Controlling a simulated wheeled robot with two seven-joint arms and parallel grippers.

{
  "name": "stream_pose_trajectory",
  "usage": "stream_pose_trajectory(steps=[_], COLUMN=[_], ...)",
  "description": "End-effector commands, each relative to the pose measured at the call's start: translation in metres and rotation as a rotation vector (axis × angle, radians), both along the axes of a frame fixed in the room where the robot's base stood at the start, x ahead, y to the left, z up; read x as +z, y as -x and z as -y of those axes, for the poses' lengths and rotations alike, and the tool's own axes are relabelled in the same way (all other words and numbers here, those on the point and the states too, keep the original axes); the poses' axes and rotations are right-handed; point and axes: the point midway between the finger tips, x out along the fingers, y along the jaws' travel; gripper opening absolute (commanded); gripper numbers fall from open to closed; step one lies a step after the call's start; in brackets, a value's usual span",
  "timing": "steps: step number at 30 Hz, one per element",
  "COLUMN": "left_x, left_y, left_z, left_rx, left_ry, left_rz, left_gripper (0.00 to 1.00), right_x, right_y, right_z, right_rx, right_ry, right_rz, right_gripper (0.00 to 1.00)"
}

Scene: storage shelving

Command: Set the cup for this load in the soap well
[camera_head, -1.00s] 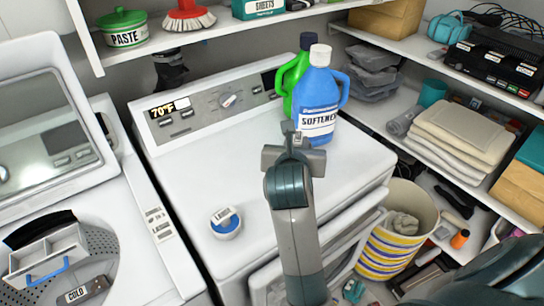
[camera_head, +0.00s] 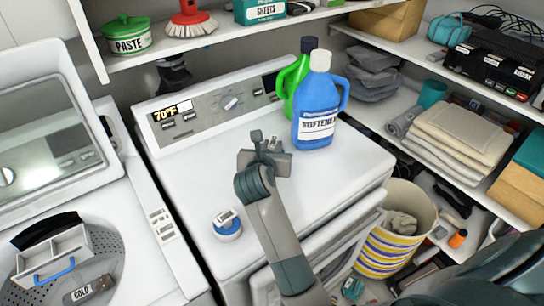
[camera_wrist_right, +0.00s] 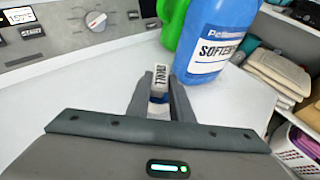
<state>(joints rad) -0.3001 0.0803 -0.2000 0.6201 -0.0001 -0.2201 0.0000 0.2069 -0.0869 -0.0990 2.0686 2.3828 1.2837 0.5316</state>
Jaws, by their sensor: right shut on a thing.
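My right gripper (camera_head: 265,142) is above the middle of the white dryer top (camera_head: 220,165). It is shut on a small cup with a white label tag (camera_wrist_right: 160,76); the tag seems to read SMALL, and a bit of blue shows below it. The fingers hide most of this cup. Another small blue and white cup (camera_head: 227,224) with a label stands on the dryer's front left part. At the lower left, the open washer holds a white divided soap tray (camera_head: 48,252) with a blue handle. My left gripper is not in view.
A blue softener bottle (camera_head: 316,110) and a green bottle (camera_head: 290,80) stand at the dryer's back right. A grey COLD tag (camera_head: 90,290) lies by the soap tray. A shelf (camera_head: 220,35) overhangs the back. The dryer's left part is mostly clear.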

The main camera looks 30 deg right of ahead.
Motion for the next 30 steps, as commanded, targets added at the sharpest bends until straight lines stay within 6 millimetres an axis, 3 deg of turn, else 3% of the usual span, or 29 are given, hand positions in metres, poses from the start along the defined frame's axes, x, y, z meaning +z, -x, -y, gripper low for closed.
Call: stream_pose_trajectory(steps=[11, 24, 25, 27, 30], left_x=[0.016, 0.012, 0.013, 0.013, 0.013], left_y=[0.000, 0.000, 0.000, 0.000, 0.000], left_z=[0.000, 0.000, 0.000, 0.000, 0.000], left_rx=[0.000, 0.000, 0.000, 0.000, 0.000], left_ry=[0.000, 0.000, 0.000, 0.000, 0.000], left_rz=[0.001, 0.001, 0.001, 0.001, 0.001], left_gripper=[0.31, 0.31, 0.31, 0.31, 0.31], right_x=[-0.037, -0.043, -0.042, -0.042, -0.042], right_y=[0.001, 0.000, 0.000, 0.000, 0.000], right_z=[0.000, 0.000, 0.000, 0.000, 0.000], right_rx=[0.001, 0.000, 0.000, 0.000, 0.000], right_ry=[0.002, 0.000, 0.000, 0.000, 0.000], right_rz=[-0.004, -0.001, -0.001, -0.001, -0.001], right_gripper=[0.00, 0.00, 0.24, 0.38, 0.38])
